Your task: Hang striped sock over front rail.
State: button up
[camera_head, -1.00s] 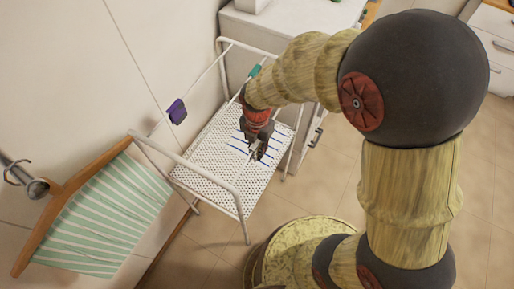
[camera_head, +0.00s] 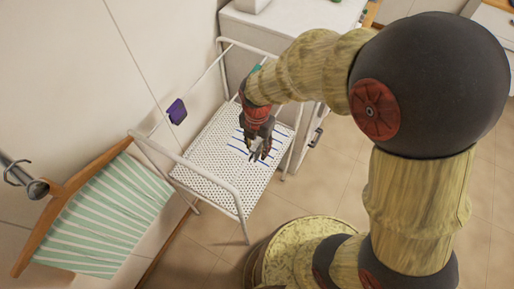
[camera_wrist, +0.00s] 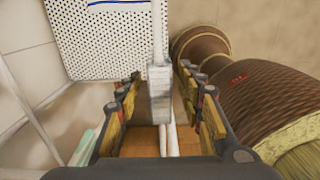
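The white cloth with blue stripes (camera_head: 243,131), which I take for the striped sock, shows on or over the white perforated shelf of the cart (camera_head: 205,165). My gripper covers part of it. One blue stripe also shows at the top of the wrist view (camera_wrist: 118,3). My gripper (camera_head: 259,157) hangs over the shelf's front side. In the wrist view my gripper (camera_wrist: 163,108) is open, its fingers wide apart. A white rail (camera_wrist: 158,30) runs between them, with a thicker pale piece (camera_wrist: 160,80) on it. I cannot tell whether that piece is cloth.
White tube handles (camera_head: 185,160) rise at the cart's ends. A purple item (camera_head: 177,111) hangs at the wall-side rail, and a green item (camera_head: 255,71) sits farther along. A green striped cloth (camera_head: 105,215) hangs at left. A white cabinet (camera_head: 280,30) stands behind.

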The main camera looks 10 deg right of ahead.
notch_tip(320, 180, up, 10)
jog(key=shift+r, duration=0.15)
dwell(0.3)
jog(key=m, duration=0.3)
jog(key=s+d+f+m+t+b, duration=0.1)
jog(key=s+d+m+b, duration=0.5)
jog(key=m, duration=0.6)
jog(key=s+d+f+m+t+b, duration=0.2)
jog(key=s+d+m+t+b, duration=0.2)
jog(key=m+b, duration=0.7)
jog(key=shift+s+d+m+t, duration=0.3)
jog(key=shift+s+d+m, duration=0.7)
jog(key=shift+s+m, duration=0.2)
jog(key=shift+c, duration=0.2)
